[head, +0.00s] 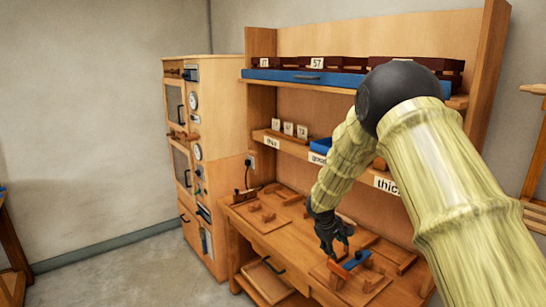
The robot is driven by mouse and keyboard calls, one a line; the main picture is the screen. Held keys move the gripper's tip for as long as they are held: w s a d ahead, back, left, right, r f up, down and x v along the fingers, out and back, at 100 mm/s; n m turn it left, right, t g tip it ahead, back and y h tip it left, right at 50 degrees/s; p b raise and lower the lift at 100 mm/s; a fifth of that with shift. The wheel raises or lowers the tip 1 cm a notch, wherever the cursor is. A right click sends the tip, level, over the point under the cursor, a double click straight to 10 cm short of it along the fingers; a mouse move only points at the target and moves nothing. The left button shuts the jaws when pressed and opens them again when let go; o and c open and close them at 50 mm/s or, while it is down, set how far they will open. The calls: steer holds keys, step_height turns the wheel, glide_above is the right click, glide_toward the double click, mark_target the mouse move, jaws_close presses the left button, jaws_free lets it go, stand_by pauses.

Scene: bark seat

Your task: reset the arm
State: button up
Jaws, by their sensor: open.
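My arm reaches in from the right of the head view, with pale ribbed links and a dark round joint. My gripper (335,246) is dark and points down over the workbench (262,236). Its fingers are apart, and I see nothing held between them. Just below and to the right is a wooden fixture with a blue part (357,260). I cannot tell whether the fingers touch it.
A wooden cabinet (228,92) with gauges stands left of the bench. Shelves above the bench hold a blue tray (290,75), dark boxes and labelled blocks (289,128). Wooden jigs (262,213) lie on the bench. An open drawer (268,277) juts out below. The floor at left is clear.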

step_height(320, 180, down, 12)
steer(key=s+g+y+b, duration=0.1)
steer(key=s, duration=0.2)
steer(key=s+a+f+m+g+y+b, duration=0.1)
steer(key=s+f+m+y+b, duration=0.15)
steer(key=s+f, duration=1.1)
steer(key=s+a+f+m+g+y+b, duration=0.1)
steer(key=s+f+m+b, duration=0.15)
steer(key=s+f, duration=1.1)
steer(key=s+d+m+b, duration=0.1)
steer(key=s, duration=1.2)
steer(key=s+d+f+m+b, duration=0.1)
steer(key=s+d+m+b, duration=0.1)
steer(key=s, duration=1.1)
steer(key=shift+s+f+g+b, duration=0.15)
steer(key=shift+s+g+b, duration=0.15)
steer(key=shift+s, duration=0.1)
steer(key=shift+d+h, duration=0.1)
steer(key=shift+h, duration=0.15)
